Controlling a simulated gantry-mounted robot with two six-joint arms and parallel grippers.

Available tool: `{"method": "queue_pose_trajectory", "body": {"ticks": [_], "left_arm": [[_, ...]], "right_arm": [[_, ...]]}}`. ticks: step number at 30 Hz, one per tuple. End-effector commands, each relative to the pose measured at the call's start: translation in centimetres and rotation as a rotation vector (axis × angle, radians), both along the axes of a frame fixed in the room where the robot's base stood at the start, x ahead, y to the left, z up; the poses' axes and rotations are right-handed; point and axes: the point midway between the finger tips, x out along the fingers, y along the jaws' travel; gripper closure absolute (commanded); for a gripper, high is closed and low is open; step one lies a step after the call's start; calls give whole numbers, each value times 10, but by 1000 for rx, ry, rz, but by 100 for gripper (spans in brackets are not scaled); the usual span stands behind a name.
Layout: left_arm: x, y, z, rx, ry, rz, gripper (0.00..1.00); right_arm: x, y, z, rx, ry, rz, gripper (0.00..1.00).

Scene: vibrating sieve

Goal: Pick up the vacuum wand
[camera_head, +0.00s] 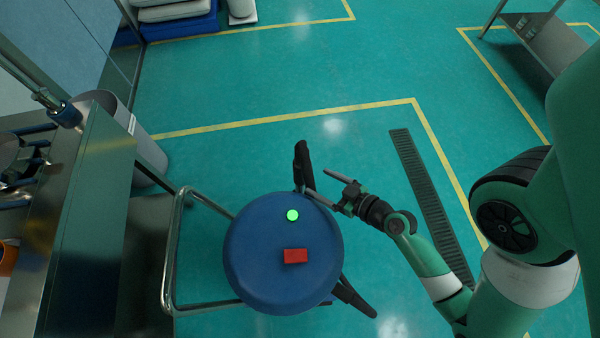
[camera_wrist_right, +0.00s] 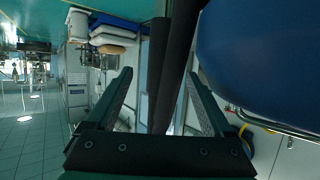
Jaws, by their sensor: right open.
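The vacuum's round blue body (camera_head: 255,240) stands on the floor in the head view, with a green dot and a red block on top. The black vacuum wand (camera_head: 302,160) rises beside its far edge. My right gripper (camera_head: 317,182) is open, its fingertips pointing left close to the wand. In the right wrist view, dark bars, seemingly the wand (camera_wrist_right: 159,75), cross the gap between the open fingers of this gripper (camera_wrist_right: 158,78). I cannot tell whether they lie between the fingers or just beyond. The blue body (camera_wrist_right: 260,55) fills the upper right there. My left gripper is not in view.
A metal tube frame (camera_head: 170,265) stands left of the vacuum, beside a steel bench (camera_head: 95,200). A grey bin (camera_head: 145,150) is behind it. A dark floor grate (camera_head: 425,185) lies to the right. The green floor (camera_head: 270,80) beyond the vacuum is clear.

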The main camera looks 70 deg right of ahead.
Motion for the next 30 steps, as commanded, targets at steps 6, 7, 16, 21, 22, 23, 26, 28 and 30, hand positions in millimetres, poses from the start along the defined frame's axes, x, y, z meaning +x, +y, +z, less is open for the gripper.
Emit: {"method": "queue_pose_trajectory", "body": {"ticks": [6,7,16,21,22,23,26,28,30], "left_arm": [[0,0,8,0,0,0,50],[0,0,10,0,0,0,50],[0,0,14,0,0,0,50],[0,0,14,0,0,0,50],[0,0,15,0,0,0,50],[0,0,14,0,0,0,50],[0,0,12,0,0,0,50],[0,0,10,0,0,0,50],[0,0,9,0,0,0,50]], "right_arm": [[13,-5,-3,-1,1,7,14],[18,-7,-4,-1,1,7,14],[54,-24,-24,-1,-1,2,14],[60,-27,-26,-2,0,4,14],[64,-28,-27,-1,-2,4,14],[68,-30,-30,-2,0,4,14],[85,-37,-37,-1,-2,4,14],[94,-42,-43,-1,-2,4,14],[100,-45,-45,-1,0,3,14]]}}
